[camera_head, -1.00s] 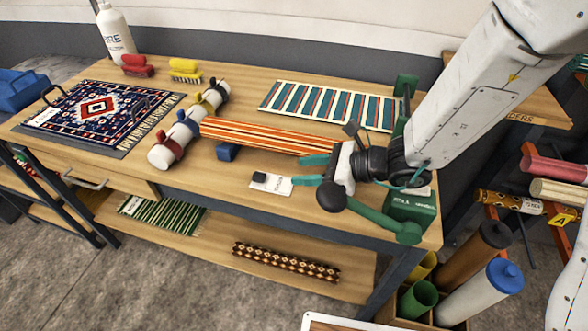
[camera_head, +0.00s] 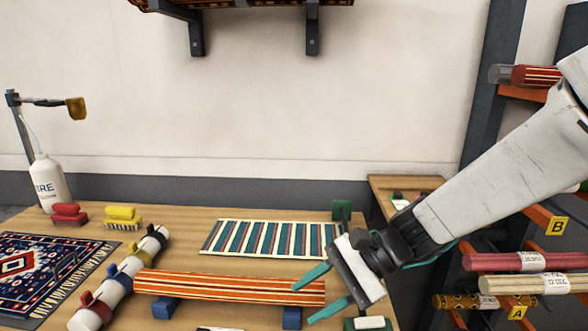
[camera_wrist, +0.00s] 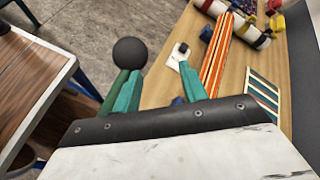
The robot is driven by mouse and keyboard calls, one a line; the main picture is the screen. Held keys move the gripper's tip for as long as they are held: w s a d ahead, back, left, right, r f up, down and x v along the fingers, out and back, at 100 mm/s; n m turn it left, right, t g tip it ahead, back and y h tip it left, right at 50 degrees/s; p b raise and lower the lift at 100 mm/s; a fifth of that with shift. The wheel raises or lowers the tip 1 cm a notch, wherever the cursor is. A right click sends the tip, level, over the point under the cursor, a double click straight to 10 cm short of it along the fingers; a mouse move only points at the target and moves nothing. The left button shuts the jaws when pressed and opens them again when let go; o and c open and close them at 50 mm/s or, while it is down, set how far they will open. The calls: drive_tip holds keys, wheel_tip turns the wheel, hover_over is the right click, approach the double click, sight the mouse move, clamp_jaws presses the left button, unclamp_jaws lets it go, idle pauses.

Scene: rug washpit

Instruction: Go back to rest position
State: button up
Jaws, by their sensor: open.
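My gripper (camera_head: 318,294) hangs over the right part of the wooden table in the head view, its two green fingers apart with nothing between them. In the wrist view the open fingers (camera_wrist: 158,92) show above the table's edge and the floor. An orange striped rug (camera_head: 230,287) lies on small blue blocks, left of my gripper. In the head view one fingertip overlaps the rug's right end; I cannot tell if they touch. A teal and white striped rug (camera_head: 268,240) lies flat farther back.
A clamped white roll (camera_head: 122,281) and a patterned rug (camera_head: 22,265) lie at left. Red (camera_head: 68,214) and yellow (camera_head: 122,216) brushes and a white bottle (camera_head: 48,184) stand behind. A rack of rolls (camera_head: 520,262) is at right. A wall shelf (camera_head: 250,6) is above.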

drive_tip(key=s+d+r+n+t+h, duration=0.1)
drive_tip(key=s+d+r+n+h, duration=0.1)
drive_tip(key=d, duration=0.5)
drive_tip(key=s+d+r+n+t+h, duration=0.1)
drive_tip(key=s+d+r+n+h, duration=0.1)
drive_tip(key=s+d+n+h, duration=0.2)
drive_tip(key=s+d+r+n+t+h, duration=0.1)
drive_tip(key=s+d+r+n+h, duration=0.1)
drive_tip(key=s+d, duration=0.4)
drive_tip(key=d+n+h, duration=0.1)
drive_tip(key=d+h, duration=0.1)
drive_tip(key=d, duration=0.2)
drive_tip(key=shift+s+d+h, duration=0.25)
drive_tip(key=shift+s+h, duration=0.1)
drive_tip(key=shift+h, duration=0.05)
drive_tip(key=shift+r, duration=0.1)
